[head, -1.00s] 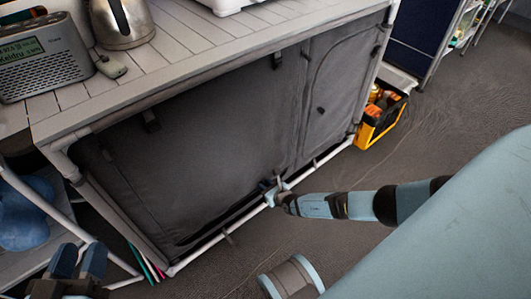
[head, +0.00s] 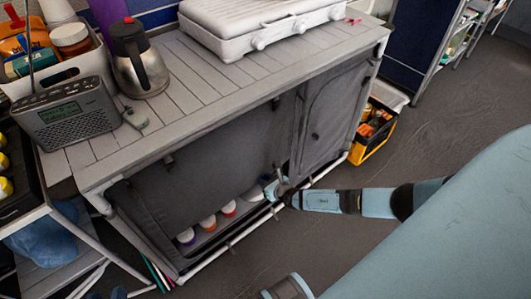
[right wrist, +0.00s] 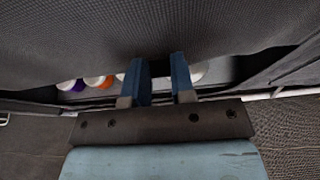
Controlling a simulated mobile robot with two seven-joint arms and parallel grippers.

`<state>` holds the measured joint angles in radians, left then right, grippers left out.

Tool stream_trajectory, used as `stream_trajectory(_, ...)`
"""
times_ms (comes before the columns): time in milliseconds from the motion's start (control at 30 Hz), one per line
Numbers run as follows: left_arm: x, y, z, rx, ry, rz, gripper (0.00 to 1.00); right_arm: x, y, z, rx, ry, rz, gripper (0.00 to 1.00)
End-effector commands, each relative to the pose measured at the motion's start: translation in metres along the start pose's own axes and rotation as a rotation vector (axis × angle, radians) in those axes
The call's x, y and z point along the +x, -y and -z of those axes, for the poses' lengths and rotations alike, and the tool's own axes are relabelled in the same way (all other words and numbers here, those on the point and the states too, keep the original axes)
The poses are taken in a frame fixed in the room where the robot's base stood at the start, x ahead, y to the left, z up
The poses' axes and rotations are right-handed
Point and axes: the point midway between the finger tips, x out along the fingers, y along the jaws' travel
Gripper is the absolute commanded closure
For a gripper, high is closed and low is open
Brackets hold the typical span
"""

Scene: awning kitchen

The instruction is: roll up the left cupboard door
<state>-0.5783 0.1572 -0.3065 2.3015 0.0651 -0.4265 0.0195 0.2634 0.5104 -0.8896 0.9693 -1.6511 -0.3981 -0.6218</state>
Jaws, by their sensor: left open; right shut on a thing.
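The left cupboard door (head: 225,150) is a dark grey fabric panel under the slatted counter. Its lower edge is lifted, leaving a gap above the white bottom rail. My right gripper (head: 276,186) is shut on the door's fabric near its lower right corner. In the right wrist view its blue fingers (right wrist: 160,75) reach up to the fabric (right wrist: 160,28), and their tips are partly hidden by it.
Several white containers with coloured bands (head: 208,223) stand inside the cupboard. The right cupboard door (head: 330,115) is closed. A yellow-and-black crate (head: 373,130) stands beside the cupboard. A radio (head: 75,112), kettle (head: 138,60) and white grill (head: 262,22) are on the counter. The floor in front is free.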

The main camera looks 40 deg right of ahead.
Motion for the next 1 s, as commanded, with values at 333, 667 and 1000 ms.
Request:
stream_trajectory(333, -0.023, 0.018, -0.015, 0.042, 0.243, 0.083, 0.57, -0.042, 0.000, -0.097, 0.001, -0.002, -0.001, 1.00)
stream_trajectory(667, -0.042, 0.019, 0.017, -0.007, 0.319, 0.105, 0.57, -0.083, -0.001, -0.197, 0.001, -0.002, -0.001, 1.00)
stream_trajectory(1000, -0.065, 0.016, 0.067, 0.068, 0.286, 0.102, 0.57, -0.115, 0.000, -0.275, 0.000, -0.002, -0.001, 1.00)
